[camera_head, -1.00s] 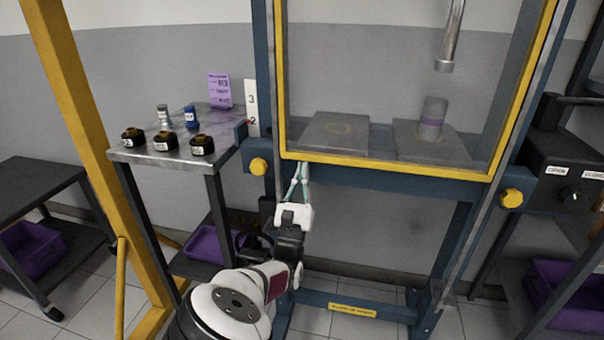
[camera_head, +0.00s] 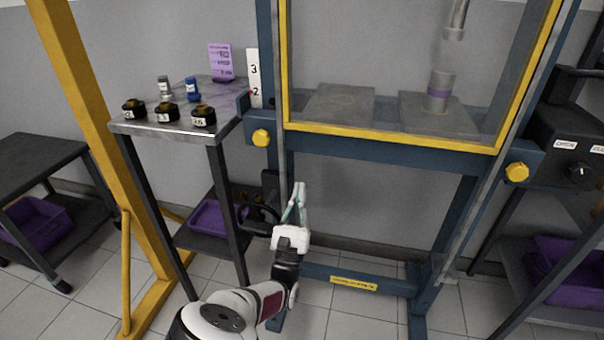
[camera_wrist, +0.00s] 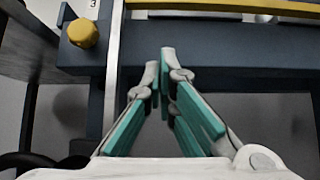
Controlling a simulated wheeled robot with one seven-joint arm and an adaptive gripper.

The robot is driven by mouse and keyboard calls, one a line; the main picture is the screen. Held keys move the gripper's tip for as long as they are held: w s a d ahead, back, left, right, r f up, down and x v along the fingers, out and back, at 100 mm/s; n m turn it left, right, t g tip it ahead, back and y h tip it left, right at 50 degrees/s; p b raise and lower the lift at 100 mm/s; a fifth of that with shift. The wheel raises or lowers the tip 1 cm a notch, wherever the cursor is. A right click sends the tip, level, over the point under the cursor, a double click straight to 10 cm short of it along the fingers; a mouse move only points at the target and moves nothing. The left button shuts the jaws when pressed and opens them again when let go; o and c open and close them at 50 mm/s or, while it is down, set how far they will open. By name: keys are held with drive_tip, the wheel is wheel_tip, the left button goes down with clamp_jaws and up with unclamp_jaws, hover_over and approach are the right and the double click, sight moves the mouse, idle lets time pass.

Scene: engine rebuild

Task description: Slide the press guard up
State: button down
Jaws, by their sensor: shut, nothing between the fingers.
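The press guard is a clear panel in a yellow frame across the front of the blue press. Its lower yellow bar (camera_head: 395,138) runs just above the press's blue crossbeam, and the work table inside is seen through the panel. The bar also crosses the top of the wrist view (camera_wrist: 235,6). My gripper (camera_head: 299,187) is below the bar's left part, apart from it, pointing up. In the wrist view its fingertips (camera_wrist: 160,57) are together and empty, appearing against the blue crossbeam (camera_wrist: 225,55). Whether they touch the beam cannot be told.
Yellow knobs (camera_head: 261,138) sit at both ends of the crossbeam. A metal-topped cart (camera_head: 165,121) with labelled black pots stands left, beside a yellow post (camera_head: 85,110). A black control box (camera_head: 570,150) is at right. The space under the crossbeam is mostly open.

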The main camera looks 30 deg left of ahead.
sight(351, 130)
drive_tip(key=w+d+p, duration=0.2)
drive_tip(key=d+p, duration=0.8)
drive_tip(key=x, duration=0.7)
drive_tip(key=s+r+x, duration=0.1)
drive_tip(key=x, duration=0.3)
drive_tip(key=shift+s+d+p, duration=0.1)
drive_tip(key=shift+d+p, duration=0.1)
drive_tip(key=shift+p, duration=0.15)
drive_tip(key=shift+r, duration=0.55)
wheel_tip(351, 130, up, 5)
drive_tip(key=p, duration=0.3)
drive_tip(key=shift+r, duration=0.25)
